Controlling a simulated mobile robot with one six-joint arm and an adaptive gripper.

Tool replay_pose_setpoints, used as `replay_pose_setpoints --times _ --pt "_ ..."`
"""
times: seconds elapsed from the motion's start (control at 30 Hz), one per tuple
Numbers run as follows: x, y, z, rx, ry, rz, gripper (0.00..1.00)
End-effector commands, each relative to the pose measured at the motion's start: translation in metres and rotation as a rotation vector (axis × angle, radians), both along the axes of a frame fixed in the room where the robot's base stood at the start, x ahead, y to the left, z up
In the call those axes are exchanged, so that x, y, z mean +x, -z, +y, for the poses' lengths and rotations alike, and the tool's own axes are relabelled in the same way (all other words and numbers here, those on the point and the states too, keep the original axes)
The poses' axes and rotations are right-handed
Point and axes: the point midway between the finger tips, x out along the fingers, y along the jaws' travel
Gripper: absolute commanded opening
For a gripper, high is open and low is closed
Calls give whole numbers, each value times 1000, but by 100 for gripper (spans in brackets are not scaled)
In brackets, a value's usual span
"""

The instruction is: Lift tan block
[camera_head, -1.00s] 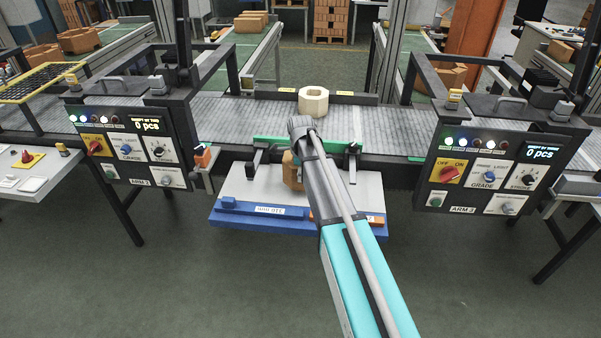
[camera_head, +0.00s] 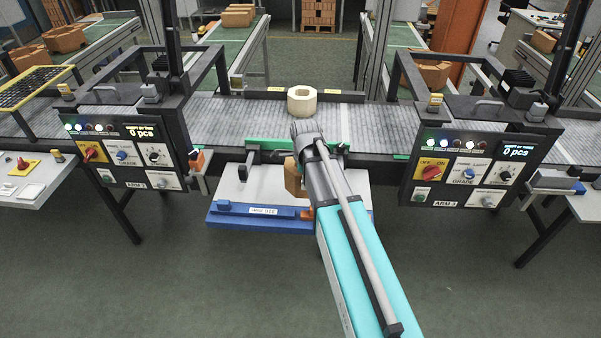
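The tan block (camera_head: 301,101), a pale beige many-sided ring with a hole in its top, stands on the grey conveyor belt near its far edge. My teal and grey arm reaches up from the lower right. The rounded grey joint at its upper end shows just below and in front of the block in the picture. My gripper's fingers do not show, hidden behind or below the arm. I see no contact with the block.
A brown block (camera_head: 293,178) sits on the white and blue tray (camera_head: 258,213) below the belt, partly behind my arm. Control panels stand left (camera_head: 124,153) and right (camera_head: 470,172). A dark rail (camera_head: 262,92) runs behind the block. The belt beside the block is clear.

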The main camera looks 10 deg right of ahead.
Motion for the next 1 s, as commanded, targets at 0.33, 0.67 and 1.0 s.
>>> replay_pose_setpoints --times 0.33,0.67,1.0 --pt "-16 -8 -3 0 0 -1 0" --pt "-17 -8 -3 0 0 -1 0" --pt "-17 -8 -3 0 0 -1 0"
